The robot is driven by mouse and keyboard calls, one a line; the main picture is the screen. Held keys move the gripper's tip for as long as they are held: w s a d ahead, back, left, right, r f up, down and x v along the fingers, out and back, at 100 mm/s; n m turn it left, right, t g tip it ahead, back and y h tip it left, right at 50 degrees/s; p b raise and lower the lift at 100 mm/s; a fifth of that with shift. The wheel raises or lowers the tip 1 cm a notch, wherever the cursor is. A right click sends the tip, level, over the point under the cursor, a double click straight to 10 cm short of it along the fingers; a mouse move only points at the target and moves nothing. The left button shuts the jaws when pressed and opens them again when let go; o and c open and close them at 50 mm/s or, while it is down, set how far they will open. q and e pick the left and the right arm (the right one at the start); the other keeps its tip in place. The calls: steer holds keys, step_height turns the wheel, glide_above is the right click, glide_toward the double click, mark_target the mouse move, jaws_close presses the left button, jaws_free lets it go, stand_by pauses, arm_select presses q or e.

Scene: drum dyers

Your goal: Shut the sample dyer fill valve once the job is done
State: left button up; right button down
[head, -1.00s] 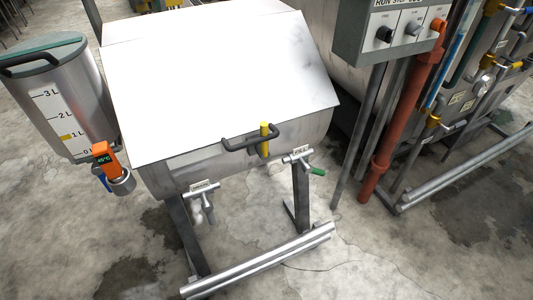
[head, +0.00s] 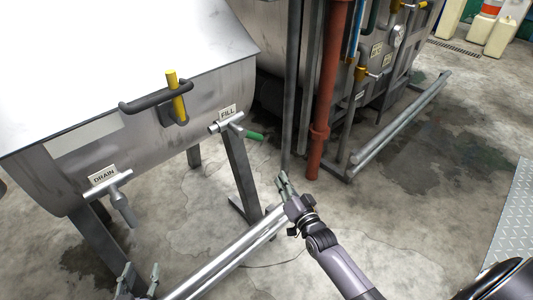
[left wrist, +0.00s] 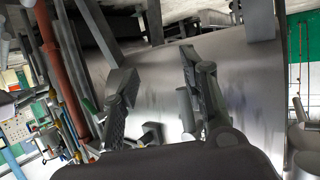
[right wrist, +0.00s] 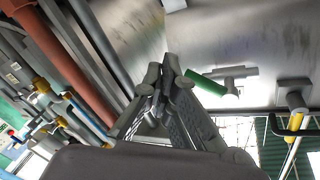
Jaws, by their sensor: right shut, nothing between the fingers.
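The sample dyer fill valve (head: 228,124) is a metal tap under the FILL label at the right end of the steel dyer. Its green-sleeved lever (head: 255,136) points right and slightly down. In the right wrist view the green lever (right wrist: 205,82) shows just right of the fingertips; whether they touch cannot be told there. My right gripper (head: 284,184) is shut and empty, below and right of the lever in the head view, apart from it. My left gripper (head: 138,280) is open and empty at the bottom left, below the drain valve (head: 120,195).
A red pipe (head: 324,110) stands right of the fill valve. Floor (head: 420,230) at the right is open.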

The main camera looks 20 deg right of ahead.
mark_target(250, 135)
step_height(250, 135, up, 11)
steer(key=w+d+m+t+b, duration=0.1)
steer(key=m+t+b, duration=0.1)
steer(key=t+b, duration=0.2)
arm_select(q)
steer(key=s+r+t+h+b, duration=0.1)
steer(key=r+t, duration=0.3)
steer(key=r, duration=0.4)
steer(key=s+r+t+h+b, duration=0.1)
steer(key=s+r+t, duration=0.2)
steer(key=r, duration=0.5)
steer(key=s+r+t+h+b, duration=0.1)
steer(key=s+r+t+h, duration=0.1)
steer(key=r+t, duration=0.3)
steer(key=shift+s+d+r+t, duration=0.25)
steer(key=shift+d+r+t, duration=0.1)
steer(key=shift+r, duration=1.7)
arm_select(e)
steer(key=w+a, duration=0.2)
steer(key=w, duration=0.7)
steer(key=shift+a+r, duration=0.15)
steer(key=shift+r, duration=0.15)
